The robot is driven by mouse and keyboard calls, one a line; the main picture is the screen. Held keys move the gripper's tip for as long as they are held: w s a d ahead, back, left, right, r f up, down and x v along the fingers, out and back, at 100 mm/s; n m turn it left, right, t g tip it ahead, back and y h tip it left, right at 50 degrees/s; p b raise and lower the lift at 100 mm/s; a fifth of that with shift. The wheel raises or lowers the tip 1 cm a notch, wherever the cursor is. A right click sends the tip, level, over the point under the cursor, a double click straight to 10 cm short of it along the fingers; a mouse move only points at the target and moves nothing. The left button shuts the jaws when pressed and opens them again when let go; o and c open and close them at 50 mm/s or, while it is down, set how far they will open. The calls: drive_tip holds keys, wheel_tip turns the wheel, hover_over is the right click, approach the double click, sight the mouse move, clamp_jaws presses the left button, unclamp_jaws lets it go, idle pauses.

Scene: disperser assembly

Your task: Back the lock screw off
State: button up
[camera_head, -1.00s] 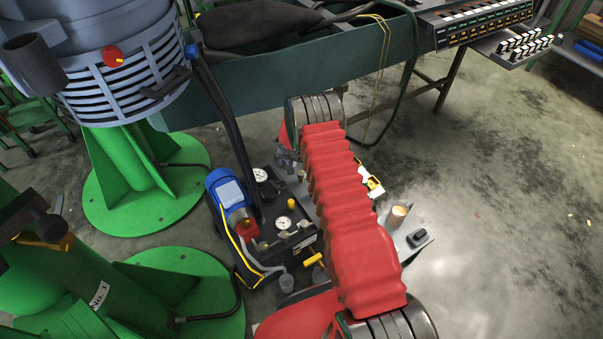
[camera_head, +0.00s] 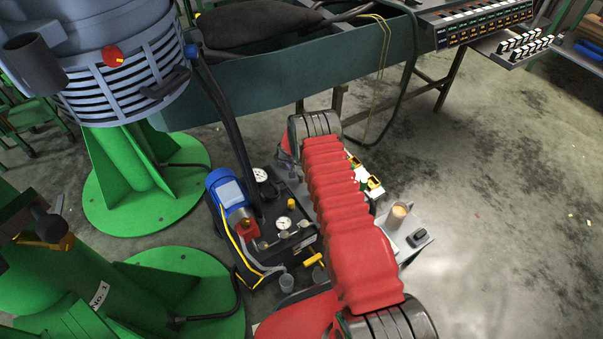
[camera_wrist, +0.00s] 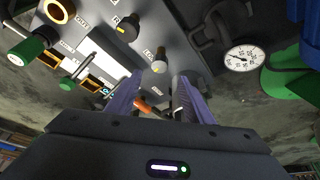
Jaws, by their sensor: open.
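A small metal-and-tan knob (camera_wrist: 159,63) stands on a grey panel (camera_wrist: 195,25) in the wrist view. A partly readable label beside it starts with "LO"; it looks like the lock screw. My gripper (camera_wrist: 160,86) is open, its two purple fingers pointing toward the panel. The knob shows between and just beyond the fingertips. I cannot tell whether either finger touches it. An orange piece (camera_wrist: 147,105) shows lower down between the fingers. In the head view my red-sleeved arm hides the gripper and the knob.
A black knob (camera_wrist: 125,28) with a yellow mark, green-handled parts (camera_wrist: 25,46) and a dial gauge (camera_wrist: 241,58) surround the spot. In the head view a blue-motored pump unit (camera_head: 228,192) stands left of my arm. Open floor (camera_head: 510,200) lies to the right.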

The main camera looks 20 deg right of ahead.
drive_tip(key=shift+x, duration=4.5)
drive_tip(key=shift+c, duration=0.5)
drive_tip(key=c, duration=0.9)
